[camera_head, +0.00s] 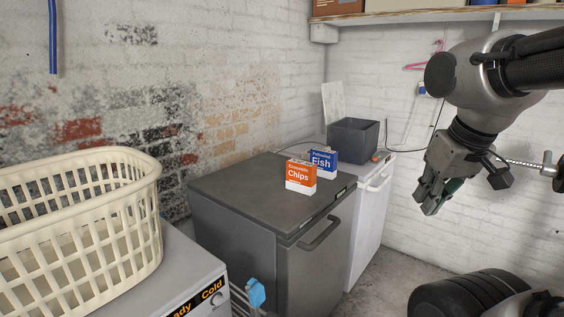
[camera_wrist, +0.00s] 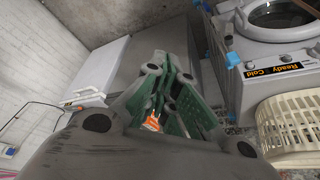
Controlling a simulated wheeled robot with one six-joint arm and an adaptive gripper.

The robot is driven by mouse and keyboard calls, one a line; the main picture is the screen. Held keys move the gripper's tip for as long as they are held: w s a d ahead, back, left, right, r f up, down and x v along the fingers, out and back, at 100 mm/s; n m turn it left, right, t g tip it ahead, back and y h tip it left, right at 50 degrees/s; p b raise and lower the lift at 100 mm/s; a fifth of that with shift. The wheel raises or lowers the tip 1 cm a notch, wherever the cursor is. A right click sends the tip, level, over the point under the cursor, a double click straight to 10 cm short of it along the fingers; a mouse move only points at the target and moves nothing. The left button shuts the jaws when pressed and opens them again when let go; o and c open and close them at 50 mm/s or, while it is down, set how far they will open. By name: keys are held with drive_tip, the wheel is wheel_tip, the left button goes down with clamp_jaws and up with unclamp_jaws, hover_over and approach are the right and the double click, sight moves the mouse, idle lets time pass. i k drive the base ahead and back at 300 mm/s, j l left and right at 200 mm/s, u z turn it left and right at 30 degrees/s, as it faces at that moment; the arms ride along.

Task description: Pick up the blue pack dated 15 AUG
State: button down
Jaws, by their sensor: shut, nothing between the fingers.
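A blue pack marked Fish (camera_head: 323,160) stands upright on the dark grey top of a low appliance (camera_head: 245,190). An orange pack marked Chips (camera_head: 300,173) stands in front of it and to its left, covering part of it. No date is readable on either pack. My gripper (camera_head: 430,205) hangs in the air to the right of the packs, well apart from them, shut and empty. In the wrist view my gripper (camera_wrist: 172,62) shows green finger pads; a small orange and white patch shows among the fingers, probably the orange pack farther off.
A dark grey open bin (camera_head: 352,140) stands behind the packs on a white appliance (camera_head: 368,215). A cream laundry basket (camera_head: 125,215) stands on a washing machine (camera_head: 165,285) at the left. A shelf (camera_head: 440,15) runs above at the right. The dark top around the packs is mostly clear.

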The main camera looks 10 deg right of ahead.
sight(326, 160)
drive_tip(key=i+l+u, duration=0.2)
drive_tip(key=i+l, duration=0.15)
drive_tip(key=l, duration=0.3)
drive_tip(key=i+l+u, duration=0.1)
drive_tip(key=i+l, duration=0.25)
drive_tip(key=l, duration=0.35)
drive_tip(key=i+l+u, duration=0.15)
drive_tip(key=l, duration=0.15)
drive_tip(key=i+l+u, duration=0.1)
drive_tip(key=l, duration=0.3)
drive_tip(key=i+l+u, duration=0.1)
drive_tip(key=l, duration=0.25)
drive_tip(key=i+l+u, duration=0.1)
drive_tip(key=l, duration=0.3)
drive_tip(key=i, duration=0.1)
